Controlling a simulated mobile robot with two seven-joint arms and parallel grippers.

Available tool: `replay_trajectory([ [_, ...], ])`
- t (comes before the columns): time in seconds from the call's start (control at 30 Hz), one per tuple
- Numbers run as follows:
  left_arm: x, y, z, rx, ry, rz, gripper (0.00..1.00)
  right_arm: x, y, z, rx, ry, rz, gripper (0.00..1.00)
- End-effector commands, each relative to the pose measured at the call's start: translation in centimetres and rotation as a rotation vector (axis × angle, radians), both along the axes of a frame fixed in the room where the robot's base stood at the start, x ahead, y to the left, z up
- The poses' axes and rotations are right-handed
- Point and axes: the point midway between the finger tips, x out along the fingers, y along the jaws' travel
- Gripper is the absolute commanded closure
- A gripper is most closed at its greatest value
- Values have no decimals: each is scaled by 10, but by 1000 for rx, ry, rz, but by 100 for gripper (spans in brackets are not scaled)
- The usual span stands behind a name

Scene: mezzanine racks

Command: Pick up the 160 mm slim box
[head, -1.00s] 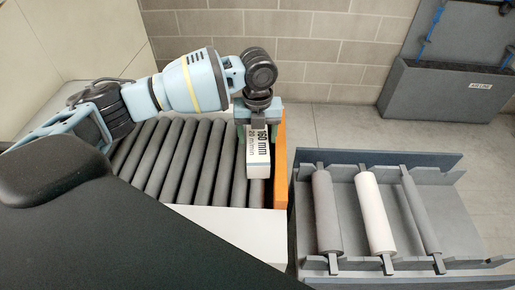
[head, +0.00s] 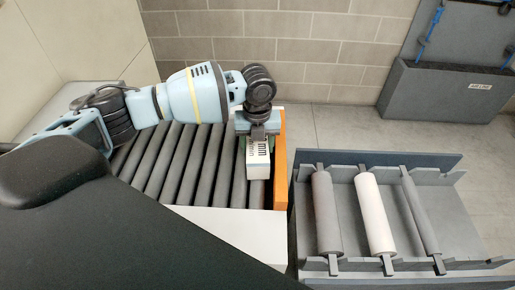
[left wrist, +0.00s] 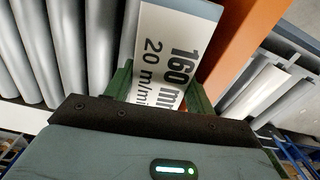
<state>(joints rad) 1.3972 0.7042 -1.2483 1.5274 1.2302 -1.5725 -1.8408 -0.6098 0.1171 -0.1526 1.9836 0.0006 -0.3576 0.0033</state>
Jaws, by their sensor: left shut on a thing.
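The 160 mm slim box (head: 258,165) is white with black print. It is at the right end of the roller conveyor (head: 195,160), beside the orange side rail (head: 280,160). My left gripper (head: 258,140) comes down over it from above and is shut on it. In the left wrist view the box (left wrist: 172,40) shows "160 mm" and "20 m/min" between the green fingers of my left gripper (left wrist: 158,92). The gripper hides the far part of the box in the head view. I cannot tell whether the box touches the rollers. My right gripper is not in view.
A grey rack (head: 450,178) with two grey rollers and one white roller (head: 374,213) stands right of the conveyor. A white plate (head: 235,232) closes the conveyor's near end. A grey bin (head: 440,95) stands at the back right by the brick wall (head: 330,50).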

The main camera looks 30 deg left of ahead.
Motion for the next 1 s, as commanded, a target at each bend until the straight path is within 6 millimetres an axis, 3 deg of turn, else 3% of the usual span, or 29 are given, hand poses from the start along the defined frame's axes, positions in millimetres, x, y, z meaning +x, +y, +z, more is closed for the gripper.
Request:
replay_trajectory([
  [0.27,1,0,7,-2,-3,0,77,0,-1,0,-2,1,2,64],
  [0.5,1,-1,37,-3,-6,-2,77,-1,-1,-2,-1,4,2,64],
  [0.67,-27,2,40,1,-3,-3,77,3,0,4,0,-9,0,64],
  [1.0,-103,7,47,0,-4,-4,77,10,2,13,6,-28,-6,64],
])
